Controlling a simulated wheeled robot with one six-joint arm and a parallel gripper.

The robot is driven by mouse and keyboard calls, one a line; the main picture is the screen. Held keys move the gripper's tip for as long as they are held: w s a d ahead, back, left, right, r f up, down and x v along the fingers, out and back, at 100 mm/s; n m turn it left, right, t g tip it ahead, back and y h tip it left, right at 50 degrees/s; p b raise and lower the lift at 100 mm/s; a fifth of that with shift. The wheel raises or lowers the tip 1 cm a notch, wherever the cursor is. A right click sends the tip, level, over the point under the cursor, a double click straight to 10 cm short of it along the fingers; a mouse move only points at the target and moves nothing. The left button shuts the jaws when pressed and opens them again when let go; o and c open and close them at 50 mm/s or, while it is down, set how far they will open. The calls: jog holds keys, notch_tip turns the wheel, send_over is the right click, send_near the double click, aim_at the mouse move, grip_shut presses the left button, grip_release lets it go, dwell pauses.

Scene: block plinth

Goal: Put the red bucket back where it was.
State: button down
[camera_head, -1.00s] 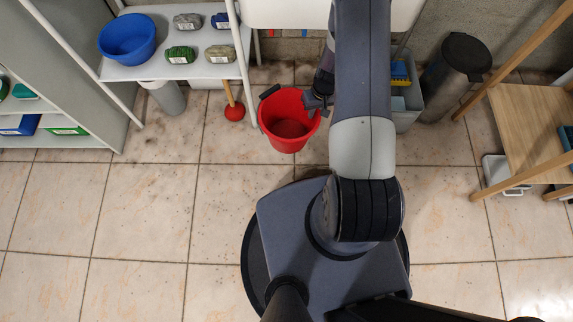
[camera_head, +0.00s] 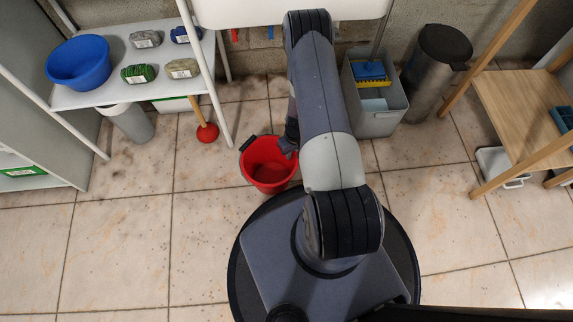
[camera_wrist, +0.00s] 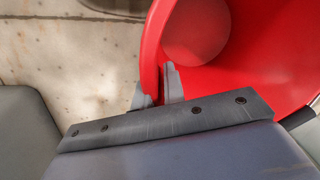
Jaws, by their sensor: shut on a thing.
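The red bucket (camera_head: 267,172) is upright and looks empty, just in front of my base, left of my arm. It also fills the upper right of the wrist view (camera_wrist: 235,45). My gripper (camera_head: 289,146) is shut on the bucket's rim at its right side. In the wrist view the fingers of my gripper (camera_wrist: 167,85) pinch the bucket's wall, one finger inside and one outside. I cannot tell whether the bucket touches the floor.
A grey bin (camera_head: 376,122) and a dark trash can (camera_head: 435,60) stand back right. The tiled floor at left is clear.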

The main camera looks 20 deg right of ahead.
jog(key=shift+f+b, duration=0.65)
jog(key=shift+f, duration=1.9)
jog(key=c, duration=1.5)
grip_release()
notch_tip(320, 180, up, 12)
jog(key=d+p, duration=0.1)
jog(key=p, duration=0.2)
jog(key=shift+w+d+p, duration=0.2)
jog(key=shift+p, duration=0.15)
